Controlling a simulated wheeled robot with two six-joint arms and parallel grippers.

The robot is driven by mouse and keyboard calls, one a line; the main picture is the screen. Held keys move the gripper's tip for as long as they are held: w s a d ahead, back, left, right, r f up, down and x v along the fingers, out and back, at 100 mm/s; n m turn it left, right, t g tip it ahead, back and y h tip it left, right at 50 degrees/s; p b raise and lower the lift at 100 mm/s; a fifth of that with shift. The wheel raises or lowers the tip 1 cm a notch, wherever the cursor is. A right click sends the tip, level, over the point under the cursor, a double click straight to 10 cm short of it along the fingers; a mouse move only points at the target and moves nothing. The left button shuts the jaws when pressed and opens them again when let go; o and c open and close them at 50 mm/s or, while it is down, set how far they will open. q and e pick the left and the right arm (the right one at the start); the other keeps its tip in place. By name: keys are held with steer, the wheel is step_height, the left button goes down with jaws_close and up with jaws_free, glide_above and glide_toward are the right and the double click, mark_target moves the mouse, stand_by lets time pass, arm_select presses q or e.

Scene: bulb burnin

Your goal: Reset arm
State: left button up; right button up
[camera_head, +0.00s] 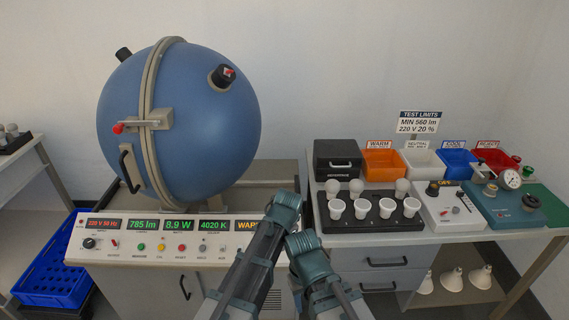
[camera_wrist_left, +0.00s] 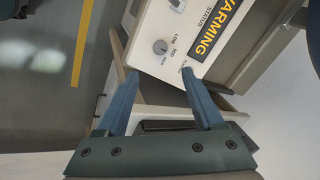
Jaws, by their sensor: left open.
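My left gripper (camera_wrist_left: 158,74) is open and empty in the left wrist view, its two blue fingers spread apart. Between and beyond its fingertips is the white control panel (camera_wrist_left: 175,22) with a knob and a lit "WARMING" display (camera_wrist_left: 215,30). In the head view my two arms reach up from the bottom centre, in front of the panel's right end. Only arm links show there, and I cannot make out either gripper's fingers. My right gripper does not show in either view.
A blue sphere (camera_head: 205,130) stands behind the control panel (camera_head: 150,257). On the right bench are a black tray (camera_head: 372,222) with bulbs and white cups, a black box (camera_head: 338,160), coloured bins (camera_head: 384,165) and gauge devices (camera_head: 505,205). A blue crate (camera_head: 50,270) stands at left.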

arm_select(q)
steer(key=s+a+f+n+g, duration=0.2)
steer(key=s+a+n+g, duration=0.2)
steer(key=s+a+n, duration=1)
steer(key=s+d+r+m+p, duration=0.3)
steer(key=s+d+m, duration=0.3)
steer(key=s+d, duration=0.2)
steer(key=shift+s+d+r+g+y, duration=0.2)
steer(key=shift+s+g+y, duration=0.1)
steer(key=shift+g, duration=0.1)
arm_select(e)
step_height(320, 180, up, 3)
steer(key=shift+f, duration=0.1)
arm_select(q)
steer(key=shift+a, duration=0.1)
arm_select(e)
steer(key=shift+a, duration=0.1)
